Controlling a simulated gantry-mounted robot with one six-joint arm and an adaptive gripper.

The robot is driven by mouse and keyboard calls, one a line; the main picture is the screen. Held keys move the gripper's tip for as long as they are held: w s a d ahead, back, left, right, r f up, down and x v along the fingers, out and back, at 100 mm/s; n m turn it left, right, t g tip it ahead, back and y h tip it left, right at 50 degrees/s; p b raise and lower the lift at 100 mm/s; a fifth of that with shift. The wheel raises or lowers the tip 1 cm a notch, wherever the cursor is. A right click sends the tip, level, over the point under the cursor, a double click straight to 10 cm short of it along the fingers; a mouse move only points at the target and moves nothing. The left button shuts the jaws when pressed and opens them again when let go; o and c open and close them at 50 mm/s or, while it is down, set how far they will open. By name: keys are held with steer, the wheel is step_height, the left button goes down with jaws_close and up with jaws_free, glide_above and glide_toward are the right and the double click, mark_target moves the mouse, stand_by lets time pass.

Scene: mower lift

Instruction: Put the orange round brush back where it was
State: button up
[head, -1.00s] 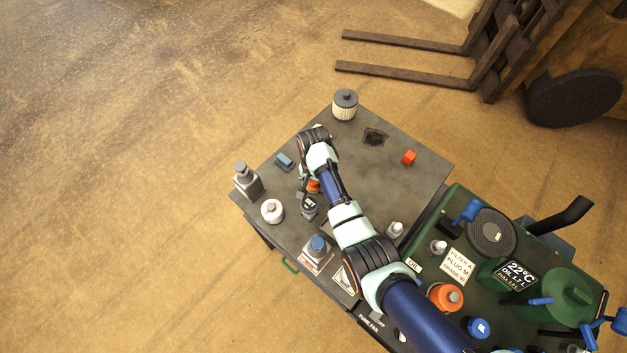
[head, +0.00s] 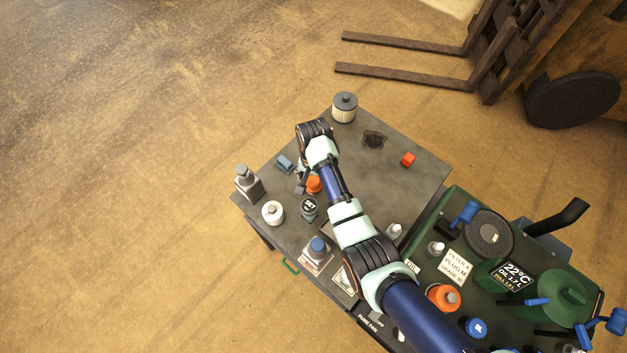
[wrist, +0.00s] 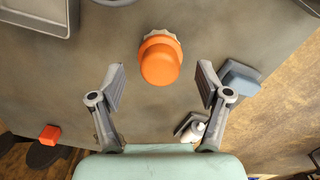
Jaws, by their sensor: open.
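The orange round brush (wrist: 160,62) stands on the grey bench top, with a pale scalloped rim showing at its far edge in the wrist view. In the head view it (head: 314,184) is partly beside my forearm. My gripper (wrist: 161,84) is open and empty. Its two fingers are spread to the left and right of the brush, a little nearer the camera, and do not touch it. In the head view my gripper (head: 301,184) is mostly hidden under my wrist, just left of the brush.
On the bench (head: 405,187) stand a blue block (head: 284,163), a grey bottle (head: 247,186), a white round container (head: 272,213), a dark-capped jar (head: 309,208), a red block (head: 408,159) and a pale filter (head: 345,107). A green machine (head: 450,210) adjoins at right.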

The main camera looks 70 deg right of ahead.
mark_target(313, 181)
step_height(313, 181, up, 8)
steer(key=shift+f+p, duration=0.1)
steer(key=shift+p, duration=0.55)
steer(key=shift+w, duration=0.1)
steer(key=w+a+r+n+t+h, duration=0.1)
steer(key=w+a+r+n+t, duration=0.2)
steer(key=w+a+r+n, duration=0.55)
steer(key=w+a+r+n+t+h, duration=0.15)
steer(key=w+a+t, duration=0.3)
steer(key=a, duration=0.85)
steer(key=s+a+r+n+t+y, duration=0.1)
steer(key=a+r+n+t, duration=0.1)
steer(key=a+r+n, duration=0.2)
steer(key=s+a+r+n+t+y, duration=0.1)
steer(key=s+a+r+n+t, duration=0.1)
steer(key=a+r, duration=0.6)
steer(key=a+n+t, duration=0.1)
steer(key=a+n, duration=0.1)
steer(key=a, duration=0.3)
steer(key=shift+s+a, duration=0.3)
steer(key=shift+r+y, duration=0.1)
steer(key=shift+y, duration=0.15)
